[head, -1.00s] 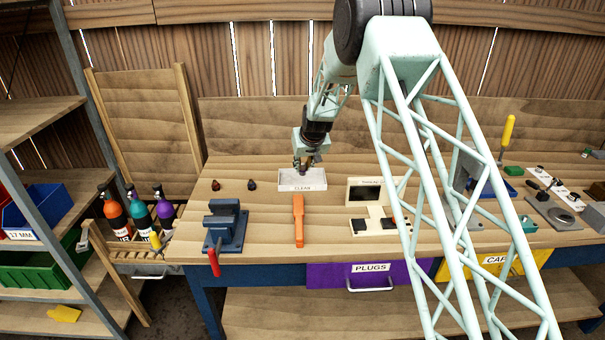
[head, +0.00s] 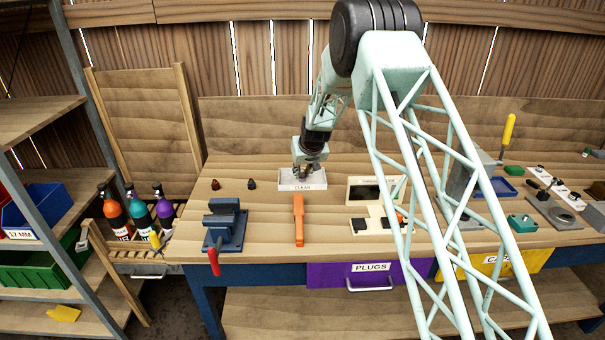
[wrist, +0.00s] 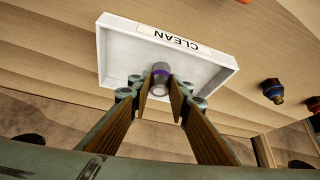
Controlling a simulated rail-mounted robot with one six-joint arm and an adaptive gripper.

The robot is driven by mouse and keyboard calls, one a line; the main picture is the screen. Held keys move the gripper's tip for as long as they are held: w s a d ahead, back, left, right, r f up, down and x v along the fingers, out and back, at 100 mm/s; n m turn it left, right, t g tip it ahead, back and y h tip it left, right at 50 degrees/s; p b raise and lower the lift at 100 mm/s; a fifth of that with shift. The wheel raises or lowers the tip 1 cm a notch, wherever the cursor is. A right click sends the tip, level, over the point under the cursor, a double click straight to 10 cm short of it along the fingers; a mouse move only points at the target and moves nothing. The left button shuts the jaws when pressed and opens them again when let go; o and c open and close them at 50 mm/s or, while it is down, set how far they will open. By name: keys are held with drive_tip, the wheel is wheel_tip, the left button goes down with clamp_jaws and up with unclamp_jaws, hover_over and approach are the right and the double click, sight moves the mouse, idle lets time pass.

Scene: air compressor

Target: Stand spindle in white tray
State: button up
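The white tray (head: 287,186), labelled CLEAN, lies on the bench below my gripper (head: 304,176). In the wrist view the tray (wrist: 118,62) shows its inside and raised rim. The spindle (wrist: 161,77), a short grey piece with a purple band, is between the fingertips of my gripper (wrist: 161,92), over the tray's floor. The fingers look closed against its sides. It looks roughly upright. Whether its lower end touches the tray floor cannot be told. In the head view the gripper hides most of the spindle.
Two small fittings, one red (head: 215,184) and one dark blue (head: 252,184), stand left of the tray. An orange tool (head: 298,220) lies in front of it, a blue vise (head: 226,226) at front left, and a white device (head: 372,192) to the right.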

drive_tip(key=o, duration=0.5)
drive_tip(key=shift+c, duration=0.2)
drive_tip(key=shift+r, duration=0.15)
drive_tip(key=shift+r, duration=0.2)
drive_tip(key=v, duration=1.1)
drive_tip(key=shift+s+r, duration=0.25)
drive_tip(key=shift+r, duration=0.1)
idle(0.6)
